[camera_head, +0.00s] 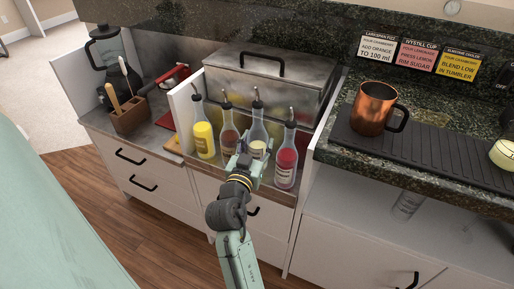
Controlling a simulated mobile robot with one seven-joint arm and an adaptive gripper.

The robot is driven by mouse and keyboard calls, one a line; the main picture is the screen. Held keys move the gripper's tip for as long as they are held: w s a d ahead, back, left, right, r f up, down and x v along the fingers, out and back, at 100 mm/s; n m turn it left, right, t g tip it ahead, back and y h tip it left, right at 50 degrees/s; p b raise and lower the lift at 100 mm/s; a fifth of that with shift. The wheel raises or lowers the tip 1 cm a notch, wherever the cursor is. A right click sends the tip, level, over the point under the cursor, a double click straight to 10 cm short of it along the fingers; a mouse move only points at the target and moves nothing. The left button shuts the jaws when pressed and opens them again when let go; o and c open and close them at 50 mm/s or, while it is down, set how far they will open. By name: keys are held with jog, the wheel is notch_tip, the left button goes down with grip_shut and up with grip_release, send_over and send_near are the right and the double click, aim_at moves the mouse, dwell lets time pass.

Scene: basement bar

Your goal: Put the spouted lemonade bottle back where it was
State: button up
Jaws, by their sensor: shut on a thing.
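Several clear bottles with dark pouring spouts stand upright in a row in the open recess of the counter. From left they are a yellow one (204,138), a pale brownish one (228,130), a clear one with a pale label (257,132) and a red one (286,160). My gripper (246,158) is shut on the clear, pale-labelled bottle, apparently the spouted lemonade bottle, low on its body. The fingers and wrist hide part of its lower body. I cannot read the labels or tell whether its base touches the shelf.
A metal box with a black handle (262,66) stands close behind the bottles. White side panels bound the recess. A copper mug (373,108) stands on a black ribbed mat at right. A wooden utensil holder (131,116) and blender (103,48) are at left.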

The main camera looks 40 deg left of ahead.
jog(key=shift+f, duration=1.1)
jog(key=shift+f, duration=0.15)
jog(key=o, duration=1.3)
jog(key=shift+o, duration=0.2)
